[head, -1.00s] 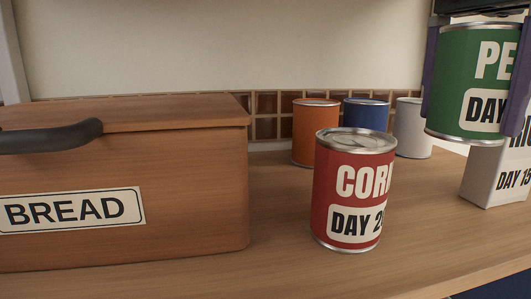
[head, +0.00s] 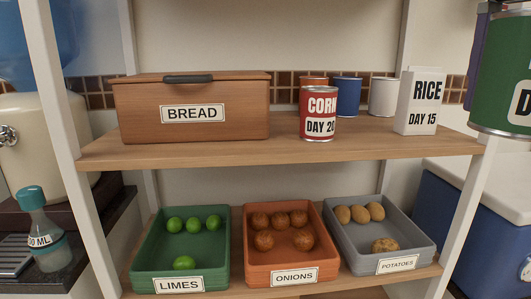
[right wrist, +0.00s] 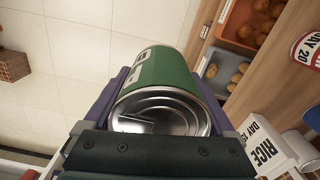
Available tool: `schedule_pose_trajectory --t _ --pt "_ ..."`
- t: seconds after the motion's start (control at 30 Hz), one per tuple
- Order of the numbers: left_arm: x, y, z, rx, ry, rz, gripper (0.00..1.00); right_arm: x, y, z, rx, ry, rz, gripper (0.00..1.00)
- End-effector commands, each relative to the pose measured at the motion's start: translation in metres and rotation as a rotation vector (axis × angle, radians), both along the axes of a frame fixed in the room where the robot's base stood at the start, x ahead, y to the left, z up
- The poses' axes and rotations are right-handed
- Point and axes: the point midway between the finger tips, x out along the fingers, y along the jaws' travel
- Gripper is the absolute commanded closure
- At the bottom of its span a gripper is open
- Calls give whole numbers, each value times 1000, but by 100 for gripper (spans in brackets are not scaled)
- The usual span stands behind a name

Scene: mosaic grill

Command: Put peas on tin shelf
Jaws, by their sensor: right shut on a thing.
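The green peas can (head: 503,75) is at the right edge of the head view, close to the camera and partly cut off. My right gripper (right wrist: 160,92) is shut on it, with a purple finger on each side of the can in the right wrist view. The can is held in the air, off the shelf. My left gripper is not in view.
A bread box (head: 140,115) fills the upper shelf's left part; a rice box (head: 417,103) stands at its right. Below are bins of limes (head: 150,265), onions (head: 255,265) and potatoes (head: 350,250). White posts (head: 55,100) frame the shelves. A blue cooler (head: 500,230) stands at right.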

Motion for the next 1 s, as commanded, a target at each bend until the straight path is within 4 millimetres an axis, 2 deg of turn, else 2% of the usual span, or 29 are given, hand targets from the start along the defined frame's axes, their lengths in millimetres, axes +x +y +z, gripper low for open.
schedule_pose_trajectory --t 0.03,0.27,0.47,0.73,1.0 --pt "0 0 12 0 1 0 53 0 0 13 1 -3 0 99" --pt "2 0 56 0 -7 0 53 0 0 56 0 -2 0 99" --pt "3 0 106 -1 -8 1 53 0 0 106 0 -2 0 99" --pt "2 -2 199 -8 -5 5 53 0 0 198 0 -2 0 99" --pt "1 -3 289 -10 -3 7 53 -15 19 276 0 -1 309 99"
